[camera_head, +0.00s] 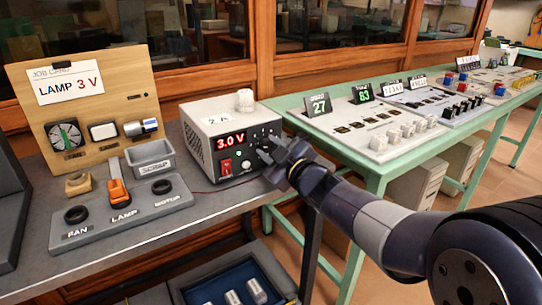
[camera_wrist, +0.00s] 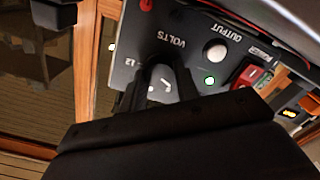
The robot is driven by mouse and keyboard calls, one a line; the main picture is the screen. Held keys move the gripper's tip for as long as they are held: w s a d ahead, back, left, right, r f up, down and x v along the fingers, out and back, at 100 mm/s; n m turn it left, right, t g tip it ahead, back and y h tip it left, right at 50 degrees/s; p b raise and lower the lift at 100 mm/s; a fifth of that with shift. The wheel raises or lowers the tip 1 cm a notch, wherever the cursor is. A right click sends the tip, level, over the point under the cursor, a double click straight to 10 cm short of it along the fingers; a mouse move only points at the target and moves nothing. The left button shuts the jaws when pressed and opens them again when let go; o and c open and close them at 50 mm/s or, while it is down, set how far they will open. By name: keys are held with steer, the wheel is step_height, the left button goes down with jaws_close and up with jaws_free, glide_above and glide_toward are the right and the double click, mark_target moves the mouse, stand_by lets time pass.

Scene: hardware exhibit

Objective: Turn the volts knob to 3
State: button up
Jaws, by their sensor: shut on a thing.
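The power supply (camera_head: 206,118) is a pale grey box on the grey bench. Its red display (camera_head: 231,141) reads 3.0 V. My gripper (camera_head: 274,152) is at the right part of its front panel and hides the volts knob in the head view. In the wrist view, the two dark fingers of my gripper (camera_wrist: 158,80) straddle the volts knob (camera_wrist: 160,84) below the VOLTS label. The gripper is shut on the knob. The fingers and palm cover most of the dial, with a 12 mark showing at left. The knob's pointer cannot be read clearly.
A white OUTPUT button (camera_wrist: 216,52), a lit green light (camera_wrist: 210,80) and a red switch (camera_head: 226,168) are close by on the panel. A card (camera_head: 67,81) reads LAMP 3 V. An orange plug (camera_head: 118,190) stands at LAMP. A green table (camera_head: 375,176) is at right.

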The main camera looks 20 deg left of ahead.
steer(key=shift+f+n+b, duration=0.1)
steer(key=shift+n+b, duration=0.5)
steer(key=shift+n, duration=0.6)
steer(key=o, duration=1)
steer(key=p+v, duration=0.1)
steer(key=v, duration=0.9)
steer(key=shift+s+d+p, duration=0.25)
steer(key=shift+d+p, duration=0.05)
steer(key=shift+p, duration=0.1)
